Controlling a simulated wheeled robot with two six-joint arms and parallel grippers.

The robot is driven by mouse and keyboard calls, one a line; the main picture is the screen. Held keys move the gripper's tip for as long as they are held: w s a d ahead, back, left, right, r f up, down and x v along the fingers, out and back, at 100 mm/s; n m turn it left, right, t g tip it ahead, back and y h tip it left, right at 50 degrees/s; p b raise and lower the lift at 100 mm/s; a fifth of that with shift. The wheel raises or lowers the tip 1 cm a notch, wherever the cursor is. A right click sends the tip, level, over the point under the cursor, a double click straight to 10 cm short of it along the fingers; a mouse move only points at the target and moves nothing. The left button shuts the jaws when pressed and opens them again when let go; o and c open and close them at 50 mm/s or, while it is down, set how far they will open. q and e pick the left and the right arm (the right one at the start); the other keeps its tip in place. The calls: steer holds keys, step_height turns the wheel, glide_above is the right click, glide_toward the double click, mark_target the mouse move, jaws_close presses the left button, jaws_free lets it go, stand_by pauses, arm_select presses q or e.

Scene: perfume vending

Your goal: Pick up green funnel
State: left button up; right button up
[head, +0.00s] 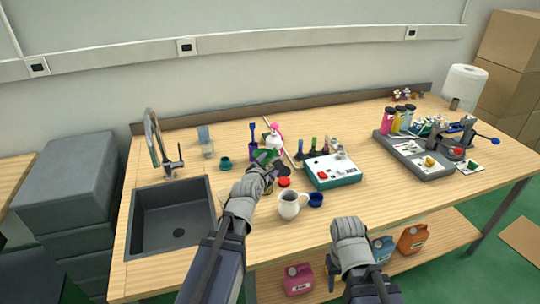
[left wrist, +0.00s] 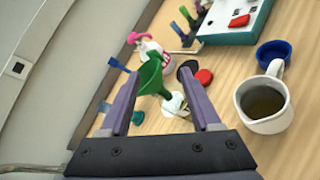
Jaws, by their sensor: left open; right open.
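The green funnel (left wrist: 152,76) shows in the left wrist view between the two fingers of my left gripper (left wrist: 163,92), wide cone toward the left finger. In the head view the green funnel (head: 264,155) is partly hidden behind my left gripper (head: 264,170). My left gripper is open; I cannot tell whether a finger touches the funnel. My right gripper (head: 356,262) hangs at the front edge of the table, away from the funnel; its fingertips are hard to make out.
A white pitcher (head: 290,205) with dark liquid, a blue cap (head: 316,200) and a red cap (head: 284,182) stand close to my left gripper. A teal-and-white device (head: 333,171) is to the right. A sink (head: 171,218) with a faucet is at the left.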

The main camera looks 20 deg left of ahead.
mark_target(271, 159)
arm_select(q)
steer(key=shift+b+x, duration=0.4)
steer(key=shift+x, duration=0.95)
steer(key=w, duration=0.1)
steer(key=w+f+b, duration=0.1)
steer(key=w+a, duration=0.1)
steer(key=w, duration=0.1)
steer(key=shift+f+b, duration=0.35)
steer(key=shift+f, duration=0.05)
steer(key=shift+w+f, duration=0.1)
steer(key=shift+w, duration=0.3)
steer(key=shift+s, duration=0.1)
jaws_close()
